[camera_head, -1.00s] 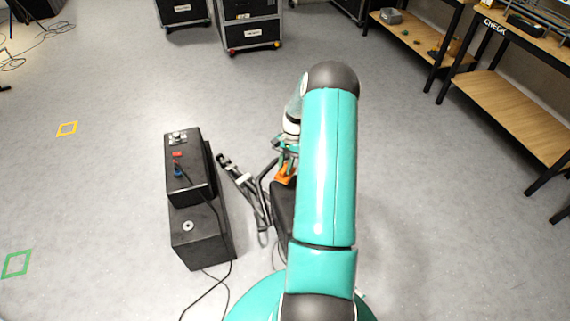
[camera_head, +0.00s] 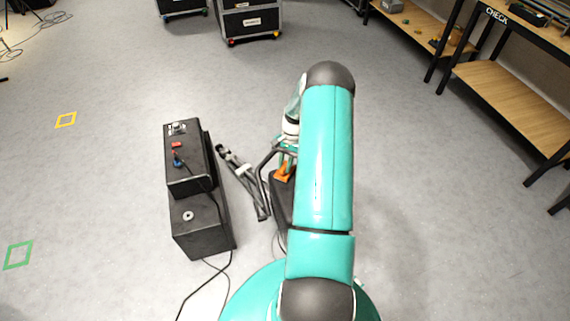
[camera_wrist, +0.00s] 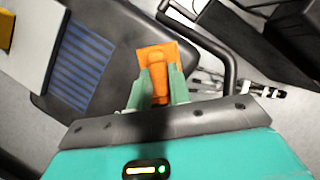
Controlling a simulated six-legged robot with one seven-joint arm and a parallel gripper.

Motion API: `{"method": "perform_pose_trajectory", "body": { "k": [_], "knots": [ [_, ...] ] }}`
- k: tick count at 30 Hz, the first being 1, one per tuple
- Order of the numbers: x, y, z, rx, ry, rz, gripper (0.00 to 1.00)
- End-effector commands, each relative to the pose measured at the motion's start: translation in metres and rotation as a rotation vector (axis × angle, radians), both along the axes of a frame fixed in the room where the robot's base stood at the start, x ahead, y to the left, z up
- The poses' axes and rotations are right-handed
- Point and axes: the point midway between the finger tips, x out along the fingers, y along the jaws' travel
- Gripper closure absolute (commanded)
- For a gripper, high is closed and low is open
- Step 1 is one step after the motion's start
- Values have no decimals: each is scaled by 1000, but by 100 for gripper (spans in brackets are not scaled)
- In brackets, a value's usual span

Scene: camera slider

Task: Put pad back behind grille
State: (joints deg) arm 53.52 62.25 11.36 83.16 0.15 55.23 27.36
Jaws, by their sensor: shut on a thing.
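My gripper (camera_wrist: 159,85) is shut on an orange tab (camera_wrist: 155,58), with its teal fingers on either side of the tab. The tab stands in front of a dark grey panel (camera_wrist: 110,50) with rounded corners. A blue striped patch (camera_wrist: 80,56) shows on the panel, left of my gripper; I cannot tell whether it is the pad or the grille. In the head view the orange tab (camera_head: 284,173) shows beside my arm, above a dark object (camera_head: 281,202). My arm hides most of that object, and the gripper's fingers are hard to make out there.
Two black boxes (camera_head: 205,230) with a cable stand on the floor at left. A folded stand (camera_head: 243,180) lies between them and my gripper. A black tube (camera_wrist: 228,60) curves close to the right of the tab. Shelves (camera_head: 510,85) stand at right.

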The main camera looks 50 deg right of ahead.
Motion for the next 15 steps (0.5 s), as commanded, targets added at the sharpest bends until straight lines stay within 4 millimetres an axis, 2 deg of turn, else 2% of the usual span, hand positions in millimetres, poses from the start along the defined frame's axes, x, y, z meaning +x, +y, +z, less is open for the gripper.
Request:
{"method": "perform_pose_trajectory", "body": {
  "k": [15],
  "knots": [
    [0, 0, -8, 1, 0, 0, 100]
  ]
}}
